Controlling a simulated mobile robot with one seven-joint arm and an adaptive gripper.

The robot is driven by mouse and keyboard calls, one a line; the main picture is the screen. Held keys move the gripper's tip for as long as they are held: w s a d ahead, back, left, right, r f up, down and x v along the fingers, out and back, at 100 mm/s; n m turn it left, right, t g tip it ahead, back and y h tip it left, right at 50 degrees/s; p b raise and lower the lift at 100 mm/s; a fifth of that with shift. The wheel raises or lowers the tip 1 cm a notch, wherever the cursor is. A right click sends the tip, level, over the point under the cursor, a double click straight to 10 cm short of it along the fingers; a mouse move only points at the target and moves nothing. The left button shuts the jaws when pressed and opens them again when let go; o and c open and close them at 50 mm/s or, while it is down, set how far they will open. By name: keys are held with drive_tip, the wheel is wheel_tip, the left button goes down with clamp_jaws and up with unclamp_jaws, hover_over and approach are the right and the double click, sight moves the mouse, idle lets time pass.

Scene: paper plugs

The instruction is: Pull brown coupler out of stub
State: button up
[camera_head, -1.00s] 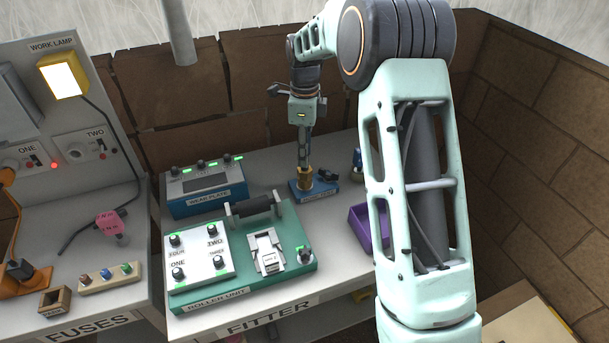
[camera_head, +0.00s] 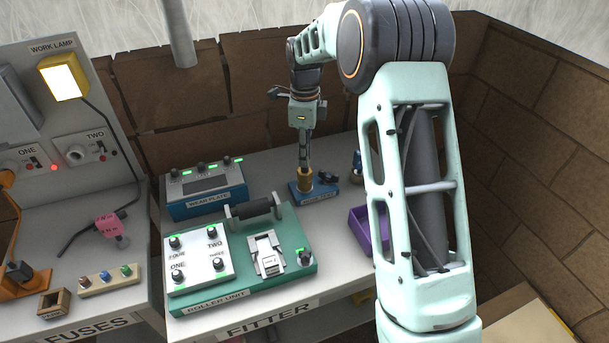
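The brown coupler (camera_head: 304,180) is a small brass-brown upright piece on a blue base (camera_head: 322,190) at the back of the fitter bench. The stub under it is hidden by the coupler. My gripper (camera_head: 304,168) points straight down, with its narrow fingertips at the coupler's top. The fingers look close together, but they are too small here to show whether they grip the coupler. The coupler looks upright and still sits at the blue base, with no visible gap below it.
A black lever or knob (camera_head: 328,177) is beside the coupler on the same base. The blue wear plate box (camera_head: 208,202) and green roller unit (camera_head: 300,272) are to the left. A purple bin (camera_head: 358,232) is to the right, partly behind my arm. A brick wall stands behind.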

clamp_jaws()
drive_tip(key=shift+r+p, duration=0.55)
drive_tip(key=shift+r, duration=0.2)
idle(0.8)
drive_tip(key=shift+r+p, duration=1.1)
drive_tip(key=shift+r, duration=0.4)
drive_tip(key=shift+r+p, duration=1.15)
drive_tip(key=shift+r, duration=0.4)
